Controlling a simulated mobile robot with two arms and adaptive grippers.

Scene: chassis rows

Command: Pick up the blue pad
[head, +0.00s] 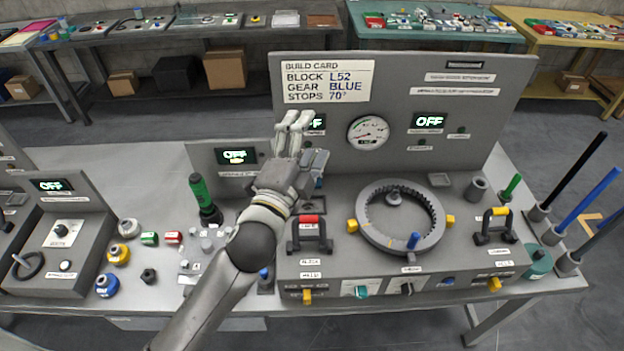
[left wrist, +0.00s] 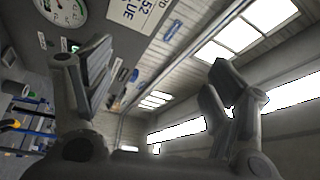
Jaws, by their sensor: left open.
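My left gripper (head: 293,122) is raised in front of the console's back panel, close below the build card. It is open, and in the left wrist view its two fingers (left wrist: 160,85) stand wide apart with nothing between them. No blue piece is plainly a pad. A round blue piece (head: 107,286) with a pale top lies on the bench at the left. A small blue piece (head: 264,278) sits low beside the console, partly behind my arm. My right gripper does not show.
A green-handled tool (head: 201,196) stands left of my arm. Tall rods (head: 590,205) rise at the right. The build card (head: 323,82) reads L52, BLUE, 70°.

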